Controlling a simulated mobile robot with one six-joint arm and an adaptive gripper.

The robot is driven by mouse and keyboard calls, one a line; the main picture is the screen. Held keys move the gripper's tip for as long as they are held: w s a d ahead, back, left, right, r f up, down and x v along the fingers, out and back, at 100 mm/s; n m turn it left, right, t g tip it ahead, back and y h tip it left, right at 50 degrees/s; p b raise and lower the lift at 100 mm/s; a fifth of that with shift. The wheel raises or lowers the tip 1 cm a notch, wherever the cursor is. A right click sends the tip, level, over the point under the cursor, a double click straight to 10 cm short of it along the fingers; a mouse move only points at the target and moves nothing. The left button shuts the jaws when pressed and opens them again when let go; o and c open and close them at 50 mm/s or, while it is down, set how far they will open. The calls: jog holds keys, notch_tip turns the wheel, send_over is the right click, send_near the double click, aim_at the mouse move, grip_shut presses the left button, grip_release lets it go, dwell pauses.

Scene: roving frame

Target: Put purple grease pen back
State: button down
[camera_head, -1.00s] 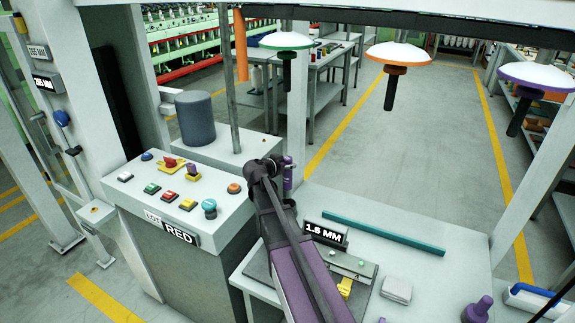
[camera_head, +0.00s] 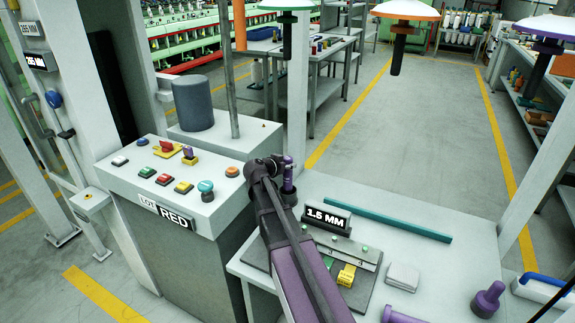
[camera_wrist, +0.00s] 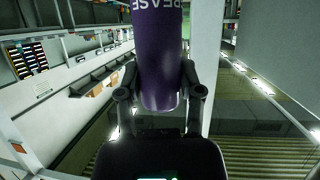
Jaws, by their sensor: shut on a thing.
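The purple grease pen (camera_wrist: 158,50) is a thick purple cylinder with white lettering ending in "EASE". In the wrist view it stands between the two fingers of my gripper (camera_wrist: 160,92), which is shut on it; its top runs out of the picture. In the head view my gripper (camera_head: 287,176) is small, with purple showing at its tip. It appears above the gap between the grey control console and the white bench. The pen's holder cannot be made out for certain.
The console (camera_head: 140,179) carries coloured buttons and a "LOT RED" sign. The bench (camera_head: 455,262) holds a "1.5 MM" sign (camera_head: 327,218), a teal bar (camera_head: 390,220), a grey block (camera_head: 403,276) and a purple knobbed piece (camera_head: 488,299). White posts and hanging discs stand around.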

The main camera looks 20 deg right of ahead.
jog(key=shift+f+b, duration=0.45)
jog(key=shift+f, duration=0.2)
jog(key=shift+c, duration=0.8)
grip_release()
jog(key=shift+r, duration=0.2)
notch_tip(320, 180, up, 12)
jog(key=p, duration=1.2)
jog(key=shift+r+p, duration=0.2)
jog(key=shift+p, duration=0.2)
jog(key=shift+s, duration=0.1)
